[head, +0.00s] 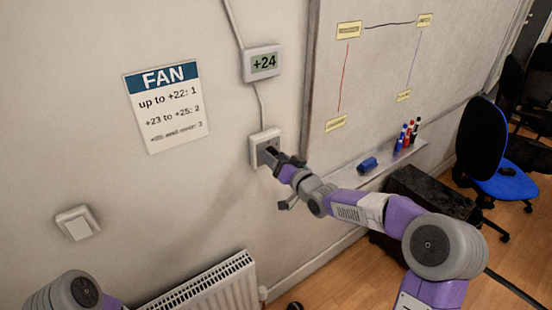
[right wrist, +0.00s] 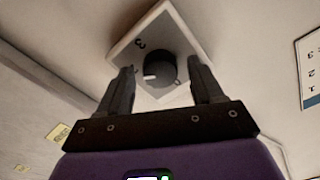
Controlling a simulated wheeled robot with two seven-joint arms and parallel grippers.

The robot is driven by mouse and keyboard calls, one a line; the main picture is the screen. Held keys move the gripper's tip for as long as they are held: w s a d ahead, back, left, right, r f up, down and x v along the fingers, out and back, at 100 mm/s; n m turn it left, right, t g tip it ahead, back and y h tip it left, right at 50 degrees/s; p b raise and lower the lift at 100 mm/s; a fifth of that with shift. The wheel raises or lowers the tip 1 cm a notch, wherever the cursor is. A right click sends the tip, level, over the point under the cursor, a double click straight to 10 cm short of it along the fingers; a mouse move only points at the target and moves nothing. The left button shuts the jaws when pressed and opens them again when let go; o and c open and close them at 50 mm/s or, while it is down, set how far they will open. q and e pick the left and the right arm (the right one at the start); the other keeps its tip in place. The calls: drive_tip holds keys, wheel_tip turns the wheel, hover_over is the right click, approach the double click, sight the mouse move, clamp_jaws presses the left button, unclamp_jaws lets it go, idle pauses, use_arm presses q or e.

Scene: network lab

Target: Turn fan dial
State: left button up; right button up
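The fan dial is a dark round knob (right wrist: 160,70) on a white square wall plate (head: 256,137). In the right wrist view the plate (right wrist: 178,30) bears a "3", and the knob has a pale mark on its lower left; other numbers are unclear. My right gripper (head: 268,156) is at the plate in the head view. Its fingers (right wrist: 160,64) stand apart on either side of the knob, with visible gaps. A display (head: 263,63) above reads +24. A FAN sign (head: 165,107) lists up to +22: 1, +23 to +25: 2, and a blurred last line ending in 3.
A light switch (head: 77,223) is on the wall at left, and a radiator (head: 205,285) is below. A whiteboard (head: 380,60) with a pen ledge (head: 375,175) is right of the dial. A blue chair (head: 490,160) stands farther right.

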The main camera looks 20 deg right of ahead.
drive_tip(key=v, duration=0.7)
drive_tip(key=shift+s, duration=0.3)
drive_tip(key=shift+d, duration=0.1)
drive_tip(key=s+a+f+m+g+h, duration=0.1)
drive_tip(key=s+a+f+g, duration=0.15)
drive_tip(key=f, duration=0.75)
drive_tip(key=s+a+f+g, duration=0.2)
drive_tip(key=s+f+g, duration=0.1)
drive_tip(key=f, duration=0.6)
drive_tip(key=s+a+f+m+g+h, duration=0.1)
drive_tip(key=s+a+f+g, duration=0.15)
drive_tip(key=f, duration=0.75)
drive_tip(key=s+a+f+g, duration=0.2)
drive_tip(key=s+f+g, duration=0.2)
drive_tip(key=s+f, duration=0.3)
drive_tip(key=s+a+f+n+g, duration=0.1)
drive_tip(key=s+f+g, duration=0.3)
drive_tip(key=s, duration=1.1)
wheel_tip(320, 180, down, 4)
drive_tip(key=shift+s+a+r+g, duration=0.15)
drive_tip(key=shift+s+a+g, duration=0.2)
drive_tip(key=shift+a, duration=0.25)
